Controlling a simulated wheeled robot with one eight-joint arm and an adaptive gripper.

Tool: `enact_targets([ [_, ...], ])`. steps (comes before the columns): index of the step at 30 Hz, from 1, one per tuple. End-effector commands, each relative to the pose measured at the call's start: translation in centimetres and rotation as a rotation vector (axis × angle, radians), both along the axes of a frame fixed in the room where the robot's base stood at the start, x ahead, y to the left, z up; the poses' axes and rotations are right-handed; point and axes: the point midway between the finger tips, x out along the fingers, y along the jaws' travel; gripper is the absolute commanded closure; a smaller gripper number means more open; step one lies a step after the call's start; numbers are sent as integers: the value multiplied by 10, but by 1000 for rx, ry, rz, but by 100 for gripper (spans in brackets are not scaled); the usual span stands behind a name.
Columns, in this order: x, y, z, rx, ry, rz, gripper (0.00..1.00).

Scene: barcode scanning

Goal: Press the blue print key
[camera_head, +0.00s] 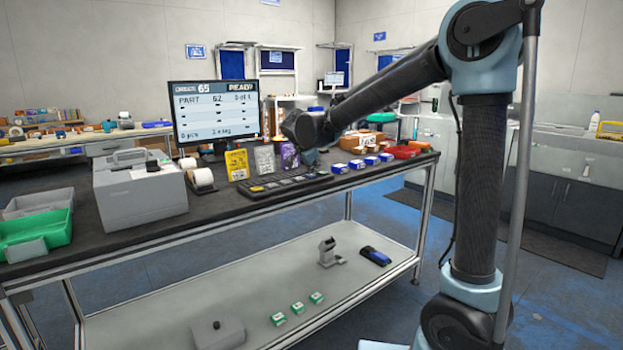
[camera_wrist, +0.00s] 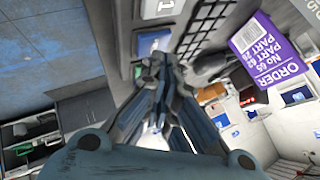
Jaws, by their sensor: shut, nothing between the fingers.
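The dark keypad (camera_head: 275,186) lies on the workbench below the monitor, and its grid of dark keys shows in the wrist view (camera_wrist: 205,25). A key with a blue and pale face (camera_wrist: 152,43) sits beside that grid, between a white key (camera_wrist: 158,9) and a small greenish key (camera_wrist: 138,72). My gripper (camera_wrist: 153,60) is shut and empty. Its fingertips are at the near edge of the blue key and partly cover it; I cannot tell whether they touch. In the head view my gripper (camera_head: 311,157) is over the keypad's right end.
The monitor (camera_head: 216,111) reads READY. Yellow, grey and purple cards (camera_head: 288,155) stand behind the keypad; the purple one shows in the wrist view (camera_wrist: 268,48). Several blue-and-white boxes (camera_head: 356,164) lie to the right. A grey printer-like box (camera_head: 140,192) and label roll (camera_head: 201,178) stand left.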

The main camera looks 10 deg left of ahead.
Motion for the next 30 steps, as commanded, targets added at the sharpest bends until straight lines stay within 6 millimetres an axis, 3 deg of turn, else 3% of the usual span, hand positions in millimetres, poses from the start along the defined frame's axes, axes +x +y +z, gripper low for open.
enact_targets([
  [30, 0, 0, -8, 0, 0, 0, 100],
])
